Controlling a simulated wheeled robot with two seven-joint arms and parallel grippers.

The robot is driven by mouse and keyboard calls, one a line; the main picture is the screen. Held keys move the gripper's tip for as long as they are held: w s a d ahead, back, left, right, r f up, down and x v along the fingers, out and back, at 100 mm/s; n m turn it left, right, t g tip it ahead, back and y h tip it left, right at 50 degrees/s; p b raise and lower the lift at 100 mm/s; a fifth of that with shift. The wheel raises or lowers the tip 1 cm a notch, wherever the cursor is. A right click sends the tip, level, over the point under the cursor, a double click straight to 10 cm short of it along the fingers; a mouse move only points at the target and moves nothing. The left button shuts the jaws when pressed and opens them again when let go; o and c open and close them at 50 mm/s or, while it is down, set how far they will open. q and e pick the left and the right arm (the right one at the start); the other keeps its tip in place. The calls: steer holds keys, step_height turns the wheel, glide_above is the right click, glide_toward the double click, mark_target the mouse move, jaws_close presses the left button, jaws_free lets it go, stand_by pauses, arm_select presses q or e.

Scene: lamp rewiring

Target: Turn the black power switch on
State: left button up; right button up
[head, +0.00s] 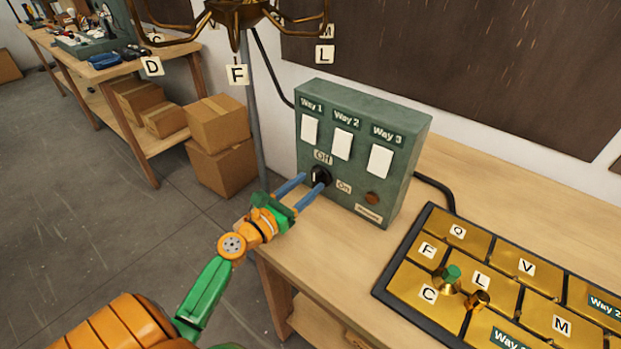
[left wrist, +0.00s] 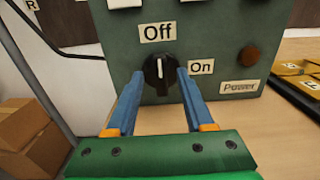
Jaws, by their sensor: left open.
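The black power switch (head: 320,176) is a rotary knob low on the front of a green control box (head: 408,135). In the left wrist view the knob (left wrist: 158,71) has a white pointer line that stands upright, toward the "Off" label (left wrist: 158,32). The "On" label (left wrist: 202,67) is to its right. My left gripper (head: 308,188) is open, its blue fingers pointing at the box. In the left wrist view the fingertips (left wrist: 158,78) lie either side of the knob; I cannot tell whether they touch it. My right gripper is not in view.
The box stands on a wooden bench (head: 320,250). It has white switches under Way 1 to Way 3 and a brown round lamp (head: 372,198). A brass tray with lettered compartments (head: 432,292) is at right. A brass lamp (head: 235,14) hangs above left. Cardboard boxes (head: 220,140) stand behind.

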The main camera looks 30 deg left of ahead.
arm_select(q)
steer(key=shift+w+d, duration=0.1)
steer(key=shift+w, duration=0.6)
steer(key=shift+w+f, duration=0.25)
steer(key=shift+w, duration=0.1)
steer(key=shift+s+r, duration=0.1)
steer(key=shift+s, duration=0.1)
steer(key=c, duration=0.4)
jaws_close()
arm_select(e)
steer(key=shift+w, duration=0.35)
